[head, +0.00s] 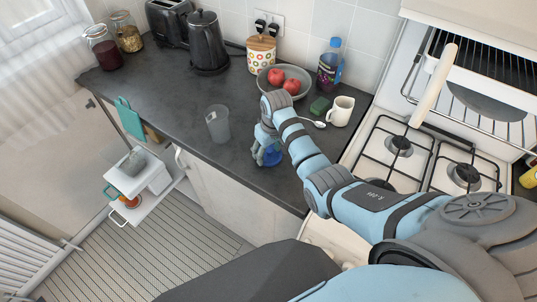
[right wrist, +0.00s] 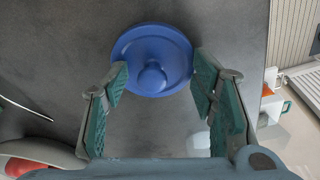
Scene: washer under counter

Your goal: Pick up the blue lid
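The blue lid (right wrist: 152,58) is a round disc with a central knob, lying on the dark counter. In the head view the lid (head: 271,157) shows only in part, beneath my right gripper (head: 266,158). In the right wrist view my right gripper (right wrist: 159,85) is open, its two green-padded fingers apart, with the near part of the lid and its knob between the fingertips. I cannot tell whether the fingers touch the lid. My left gripper is not in view.
A fruit bowl (head: 298,92), a green sponge (head: 320,105), a spoon (head: 306,121) and a white mug (head: 341,111) are behind and right. The gas hob (head: 400,150) is right. The counter's front edge is close.

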